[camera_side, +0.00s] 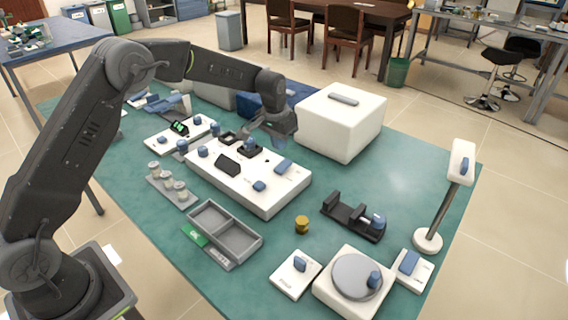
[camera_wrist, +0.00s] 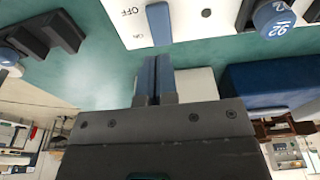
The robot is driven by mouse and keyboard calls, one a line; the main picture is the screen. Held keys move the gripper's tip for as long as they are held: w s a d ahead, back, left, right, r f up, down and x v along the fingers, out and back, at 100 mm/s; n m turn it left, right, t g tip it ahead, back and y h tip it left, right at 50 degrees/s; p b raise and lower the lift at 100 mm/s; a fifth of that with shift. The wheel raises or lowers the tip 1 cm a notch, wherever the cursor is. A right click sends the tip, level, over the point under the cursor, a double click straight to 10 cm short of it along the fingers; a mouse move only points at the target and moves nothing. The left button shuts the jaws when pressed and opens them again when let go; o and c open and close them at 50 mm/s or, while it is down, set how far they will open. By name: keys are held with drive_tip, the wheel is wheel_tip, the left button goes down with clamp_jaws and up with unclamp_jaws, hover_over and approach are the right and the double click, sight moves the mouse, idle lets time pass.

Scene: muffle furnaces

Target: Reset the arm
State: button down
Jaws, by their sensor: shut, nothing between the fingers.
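My gripper (camera_side: 280,128) hangs above the teal bench, over the far side of the long white control panel (camera_side: 265,198) and left of the white box (camera_side: 352,128). In the wrist view my gripper (camera_wrist: 156,76) is shut, its two narrow fingers side by side with nothing held. A white panel (camera_wrist: 200,22) marked OFF, with a blue switch (camera_wrist: 158,24), lies beyond the fingertips in that view. I cannot tell in the side view exactly where the fingertips end.
A grey divided tray (camera_side: 248,240), a small brass-coloured cylinder (camera_side: 302,225), a black stand (camera_side: 345,217), a round-plate device (camera_side: 358,278) and a lamp-like stand (camera_side: 443,210) are on the bench. A blue box (camera_wrist: 275,85) is right of the fingers.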

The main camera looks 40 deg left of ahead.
drive_tip(key=shift+r, duration=0.2)
drive_tip(key=s+d+r+t, duration=0.2)
drive_tip(key=s+r, duration=1.5)
drive_tip(key=s+t, duration=0.1)
drive_tip(key=s, duration=1.8)
drive_tip(key=shift+s+d+f+t, duration=0.4)
drive_tip(key=shift+d+f, duration=0.05)
